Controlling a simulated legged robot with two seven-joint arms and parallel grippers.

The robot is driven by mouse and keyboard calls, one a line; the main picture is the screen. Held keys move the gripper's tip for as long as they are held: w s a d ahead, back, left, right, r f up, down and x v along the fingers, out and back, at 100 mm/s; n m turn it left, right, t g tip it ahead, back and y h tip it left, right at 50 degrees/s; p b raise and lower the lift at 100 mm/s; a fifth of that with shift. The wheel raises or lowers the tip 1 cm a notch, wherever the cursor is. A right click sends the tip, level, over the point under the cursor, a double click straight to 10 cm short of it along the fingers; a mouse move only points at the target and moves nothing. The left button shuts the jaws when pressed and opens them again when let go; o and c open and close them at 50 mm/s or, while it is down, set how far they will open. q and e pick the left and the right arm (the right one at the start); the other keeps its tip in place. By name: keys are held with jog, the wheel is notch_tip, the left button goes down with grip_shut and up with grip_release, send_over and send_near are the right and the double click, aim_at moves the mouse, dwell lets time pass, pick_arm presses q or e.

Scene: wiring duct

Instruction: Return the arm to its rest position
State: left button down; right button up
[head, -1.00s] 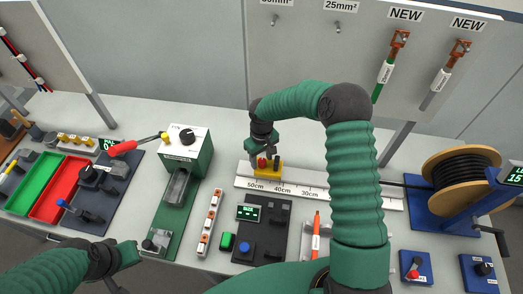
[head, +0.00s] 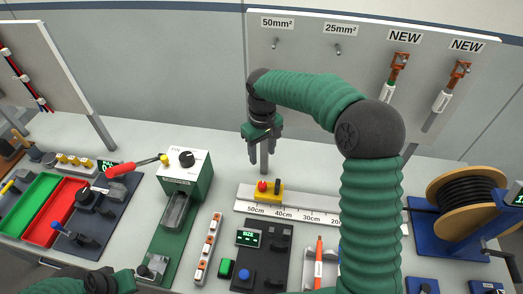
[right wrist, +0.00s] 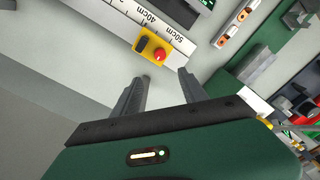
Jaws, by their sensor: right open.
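My right arm rises from the bottom right of the head view and bends over to the left. My right gripper (head: 263,150) hangs fingers down above the bench, behind the measuring rail, open and empty. In the right wrist view its two fingers (right wrist: 160,90) are spread apart with nothing between them. The yellow block with a red button (head: 264,190) sits on the rail near the 50cm mark, apart from the fingers; it also shows in the right wrist view (right wrist: 151,47). Only part of my left arm shows at the bottom left; its fingertips are not clearly visible.
The white measuring rail (head: 315,211) lies across the bench. A back panel (head: 370,75) with hanging NEW tools stands behind. A cable spool (head: 466,200) is at the right. Green (head: 28,197) and red (head: 62,214) trays and a green machine (head: 185,185) are at the left.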

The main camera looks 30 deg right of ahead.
jog(key=s+a+f+m+t, duration=0.1)
jog(key=s+a+f, duration=0.2)
jog(key=s, duration=0.6)
jog(key=s+a+f+t, duration=0.1)
jog(key=s+a+f, duration=0.2)
jog(key=s, duration=0.7)
jog(key=shift+a+f+m+t+b, duration=0.2)
jog(key=shift+f+m+t+b, duration=0.1)
jog(key=shift+m+b, duration=0.1)
jog(key=shift+s+a+r, duration=0.1)
jog(key=shift+s+a, duration=0.05)
jog(key=shift+s, duration=0.1)
jog(key=shift+a, duration=0.15)
